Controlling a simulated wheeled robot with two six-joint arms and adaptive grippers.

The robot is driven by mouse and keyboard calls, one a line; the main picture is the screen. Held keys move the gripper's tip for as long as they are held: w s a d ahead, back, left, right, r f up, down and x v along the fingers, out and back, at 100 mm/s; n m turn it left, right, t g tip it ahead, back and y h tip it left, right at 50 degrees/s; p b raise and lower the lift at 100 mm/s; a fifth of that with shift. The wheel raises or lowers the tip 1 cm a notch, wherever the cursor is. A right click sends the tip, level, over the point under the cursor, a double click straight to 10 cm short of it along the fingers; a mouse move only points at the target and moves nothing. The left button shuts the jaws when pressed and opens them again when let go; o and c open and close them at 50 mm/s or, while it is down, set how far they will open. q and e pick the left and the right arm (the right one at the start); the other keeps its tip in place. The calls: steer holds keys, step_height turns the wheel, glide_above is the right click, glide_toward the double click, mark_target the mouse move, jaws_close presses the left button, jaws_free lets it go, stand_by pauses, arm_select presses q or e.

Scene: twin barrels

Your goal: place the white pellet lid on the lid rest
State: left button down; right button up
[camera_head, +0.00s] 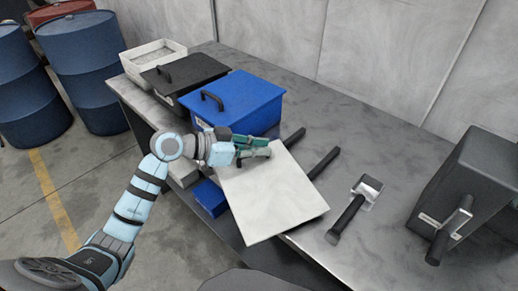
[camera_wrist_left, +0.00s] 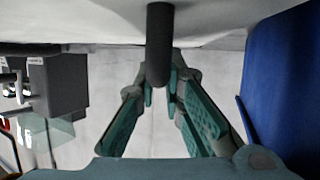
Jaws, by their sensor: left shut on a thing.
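The white lid (camera_head: 270,197) is a flat pale square plate in the head view, slightly tilted over the table's front edge. My left gripper (camera_head: 262,148) is at the lid's far left edge. In the left wrist view its fingers (camera_wrist_left: 160,92) close on a dark bar-like handle (camera_wrist_left: 160,40) under a pale surface. Two parallel dark bars (camera_head: 325,163) lie on the table behind and right of the lid and look like the lid rest. The lid hides part of the table and perhaps the near ends of the bars. My right gripper is out of view.
A blue lidded bin (camera_head: 245,100), a black lidded bin (camera_head: 192,75) and an open white bin (camera_head: 152,55) stand along the table's left. A scoop-like tool (camera_head: 350,210) and a dark box (camera_head: 480,185) are right. Barrels (camera_head: 82,60) stand left.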

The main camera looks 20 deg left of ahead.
arm_select(q)
steer(key=c, duration=1.7)
jaws_free()
steer(key=shift+r, duration=0.15)
steer(key=shift+s+a, duration=0.15)
steer(key=shift+a, duration=0.1)
steer(key=p+v, duration=0.1)
steer(key=v, duration=1)
steer(key=shift+s+a+r, duration=0.1)
steer(key=shift+s+a, duration=0.05)
